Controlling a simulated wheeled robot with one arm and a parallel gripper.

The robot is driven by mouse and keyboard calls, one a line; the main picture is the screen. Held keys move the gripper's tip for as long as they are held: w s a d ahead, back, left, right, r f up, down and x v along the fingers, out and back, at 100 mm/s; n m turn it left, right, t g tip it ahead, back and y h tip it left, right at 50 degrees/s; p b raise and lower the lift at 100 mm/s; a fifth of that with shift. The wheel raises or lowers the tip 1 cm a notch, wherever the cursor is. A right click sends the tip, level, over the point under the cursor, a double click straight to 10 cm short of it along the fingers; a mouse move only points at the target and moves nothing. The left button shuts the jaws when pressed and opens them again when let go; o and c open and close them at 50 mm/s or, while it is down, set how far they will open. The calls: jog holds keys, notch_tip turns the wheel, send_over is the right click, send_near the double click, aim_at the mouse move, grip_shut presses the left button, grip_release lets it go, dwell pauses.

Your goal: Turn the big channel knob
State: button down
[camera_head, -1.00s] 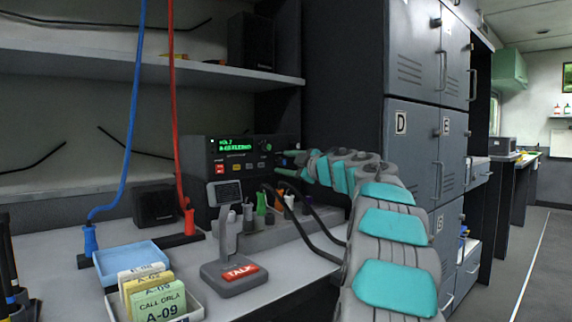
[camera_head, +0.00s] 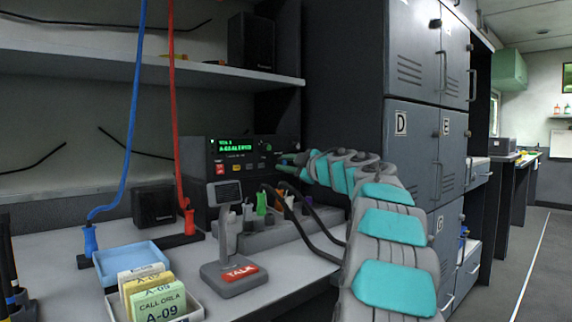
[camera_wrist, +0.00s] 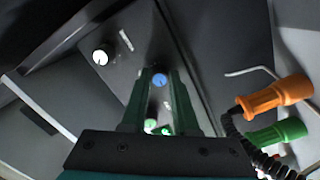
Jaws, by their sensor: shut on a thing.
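The radio (camera_head: 205,165) stands at the back of the desk, with a lit green text display (camera_head: 240,147) and a red button on its face. My gripper (camera_head: 281,160) reaches to the right end of this face from the right. In the wrist view my gripper (camera_wrist: 161,76) has its two green fingers shut around a round knob with a blue cap (camera_wrist: 159,81), seemingly the big channel knob. In the head view the fingers and arm hide this knob. A small white knob (camera_wrist: 100,57) sits apart from the fingers.
A desk microphone (camera_head: 233,280) with a red TALK label stands before the radio. Plugs and black cables stand below my arm; an orange plug (camera_wrist: 275,97) is close in the wrist view. A blue tray (camera_head: 130,255) and card box lie left; grey lockers (camera_head: 412,160) stand right.

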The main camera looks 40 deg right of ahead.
jog(key=shift+f+n, duration=0.1)
jog(key=shift+n, duration=1.1)
jog(key=shift+n+b, duration=0.3)
jog(key=shift+n, duration=0.8)
jog(key=c, duration=0.7)
grip_release()
jog(key=shift+s, duration=0.1)
